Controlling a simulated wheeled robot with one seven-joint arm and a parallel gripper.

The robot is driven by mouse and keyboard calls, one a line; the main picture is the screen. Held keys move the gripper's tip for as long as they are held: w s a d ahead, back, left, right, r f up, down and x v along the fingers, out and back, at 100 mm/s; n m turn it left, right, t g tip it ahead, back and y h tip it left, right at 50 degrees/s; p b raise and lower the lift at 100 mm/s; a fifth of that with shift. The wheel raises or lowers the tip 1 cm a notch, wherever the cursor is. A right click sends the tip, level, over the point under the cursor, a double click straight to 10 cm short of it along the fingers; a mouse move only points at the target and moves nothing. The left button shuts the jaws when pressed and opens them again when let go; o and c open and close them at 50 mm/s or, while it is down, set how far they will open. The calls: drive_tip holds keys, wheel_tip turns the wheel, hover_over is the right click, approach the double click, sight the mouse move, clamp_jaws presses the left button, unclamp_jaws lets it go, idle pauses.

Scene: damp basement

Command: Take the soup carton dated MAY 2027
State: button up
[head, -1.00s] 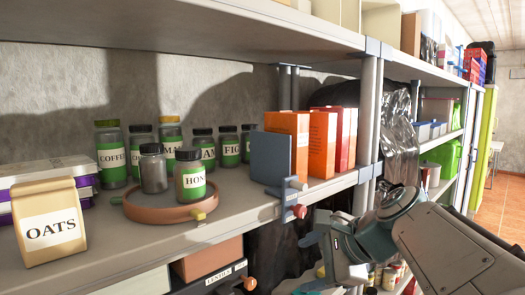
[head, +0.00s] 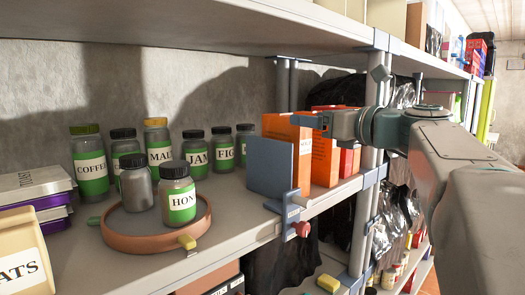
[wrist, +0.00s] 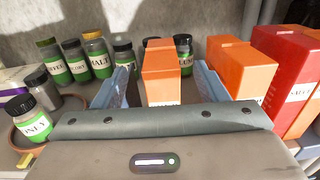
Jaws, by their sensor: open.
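Soup cartons stand in a row on the middle shelf. In the head view there is a near orange carton (head: 283,128), a second orange carton (head: 325,158) and red cartons (head: 350,160) beyond. My gripper (head: 300,119) is at the height of the orange cartons' tops. In the wrist view my gripper (wrist: 163,66) is open, with one orange carton (wrist: 162,78) showing between its fingers, no contact visible. Another orange carton (wrist: 243,68) and a red carton (wrist: 288,75) stand to the right. Their white labels are too small or cut off to read a date.
A blue-grey bookend (head: 270,168) with a red-knobbed clamp (head: 301,228) stands at the row's near end. A brown turntable (head: 125,238) holds two jars, with several labelled jars behind. A shelf post (head: 368,210) stands right of the cartons; another shelf (head: 215,25) is overhead.

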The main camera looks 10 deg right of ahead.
drive_tip(key=p+x, duration=0.2)
drive_tip(key=x, duration=0.5)
drive_tip(key=shift+w+a+f, duration=0.1)
drive_tip(key=shift+w, duration=0.1)
clamp_jaws()
